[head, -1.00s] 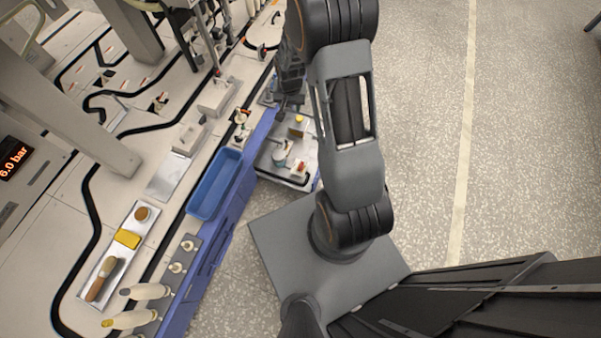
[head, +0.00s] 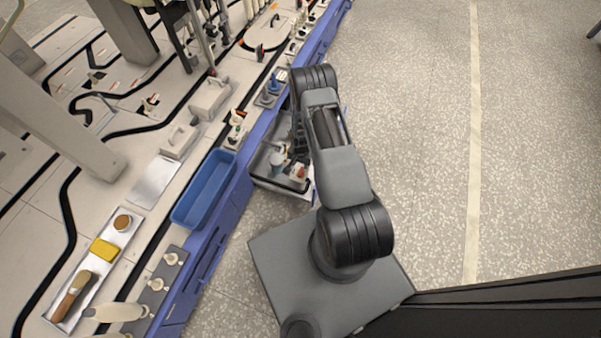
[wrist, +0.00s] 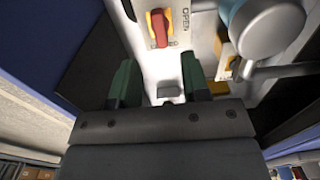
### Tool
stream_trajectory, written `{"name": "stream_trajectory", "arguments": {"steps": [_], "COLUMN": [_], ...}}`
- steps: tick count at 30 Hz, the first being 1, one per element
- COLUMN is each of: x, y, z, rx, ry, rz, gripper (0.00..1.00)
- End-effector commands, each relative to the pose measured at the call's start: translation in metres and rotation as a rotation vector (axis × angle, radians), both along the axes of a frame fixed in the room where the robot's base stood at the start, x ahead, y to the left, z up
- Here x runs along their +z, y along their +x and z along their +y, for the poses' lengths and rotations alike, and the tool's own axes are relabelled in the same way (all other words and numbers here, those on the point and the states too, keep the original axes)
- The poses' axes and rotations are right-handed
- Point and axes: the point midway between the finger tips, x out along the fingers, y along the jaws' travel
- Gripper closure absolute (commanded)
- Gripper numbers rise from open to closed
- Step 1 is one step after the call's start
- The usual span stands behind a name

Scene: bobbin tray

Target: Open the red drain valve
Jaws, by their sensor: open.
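The red drain valve (wrist: 160,28) shows at the top of the wrist view. In the head view a small red part (head: 300,171) shows inside the open bay below the bench, likely the same valve. My gripper (wrist: 159,78) is open, its two dark green fingers apart and empty. The fingers point toward the plate below the valve in the wrist view and appear apart from the handle. In the head view my arm hides most of the gripper.
A blue-grey cylinder (wrist: 268,25) with a pipe stands right of the valve, close to yellow parts (wrist: 224,62). The open bay (head: 262,182) has raised walls. A blue bin (head: 203,188) lies on the bench above. The floor right of my arm is clear.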

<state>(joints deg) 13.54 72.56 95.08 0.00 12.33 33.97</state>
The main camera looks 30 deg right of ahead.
Motion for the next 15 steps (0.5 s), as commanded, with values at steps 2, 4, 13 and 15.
{"name": "stream_trajectory", "arguments": {"steps": [2, 4, 13, 15], "x": [-0.020, -0.032, -0.065, -0.068], "y": [-0.001, -0.001, -0.001, 0.000], "z": [0.000, 0.000, 0.000, 0.000], "rx": [0.000, 0.000, 0.001, 0.001], "ry": [0.000, 0.001, 0.000, 0.000], "rz": [0.001, 0.002, 0.001, 0.000], "gripper": [0.57, 0.57, 0.57, 0.57]}}
